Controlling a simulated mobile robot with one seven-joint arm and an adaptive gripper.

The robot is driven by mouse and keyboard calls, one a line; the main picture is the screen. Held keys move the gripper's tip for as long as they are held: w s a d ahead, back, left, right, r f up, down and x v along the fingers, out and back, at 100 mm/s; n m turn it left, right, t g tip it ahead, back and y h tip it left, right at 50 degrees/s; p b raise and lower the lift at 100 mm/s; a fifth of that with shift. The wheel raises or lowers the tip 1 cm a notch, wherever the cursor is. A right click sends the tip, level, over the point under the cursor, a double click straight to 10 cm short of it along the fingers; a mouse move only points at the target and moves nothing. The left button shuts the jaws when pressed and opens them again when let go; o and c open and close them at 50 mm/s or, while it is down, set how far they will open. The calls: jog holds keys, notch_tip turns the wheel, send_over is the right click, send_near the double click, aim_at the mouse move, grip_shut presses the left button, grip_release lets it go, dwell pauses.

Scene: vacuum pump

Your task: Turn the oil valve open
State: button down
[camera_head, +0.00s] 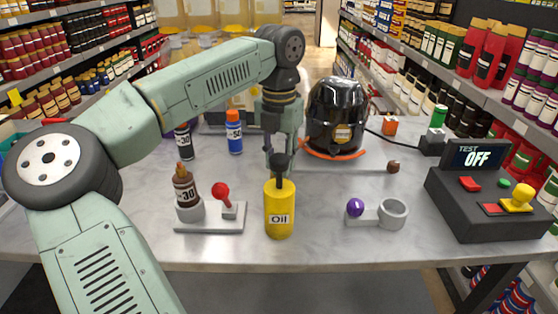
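A yellow can (280,222) labelled "Oil" stands near the front middle of the table. A black funnel-like piece (281,164) with a narrow stem is at its top. My gripper (279,150) points down right above or behind this black piece; I cannot tell whether it touches it, nor whether the fingers are shut on it. Left of the can, a grey base (208,224) carries a brown bottle (185,188) marked 30, upright in a round socket, and a lever with a red ball (221,190). No valve is labelled; the red-ball lever stands beside the bottle socket.
A grey ring holder with a purple ball (356,207) is right of the can. Behind are a black pot-like machine (335,115), a rod with a brown knob (393,167) and a blue bottle (234,138). A dark TEST box (470,205) reading OFF stands right. The front edge is clear.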

dwell(0.3)
jog(key=c, duration=1.3)
grip_release()
notch_tip(320, 180, up, 12)
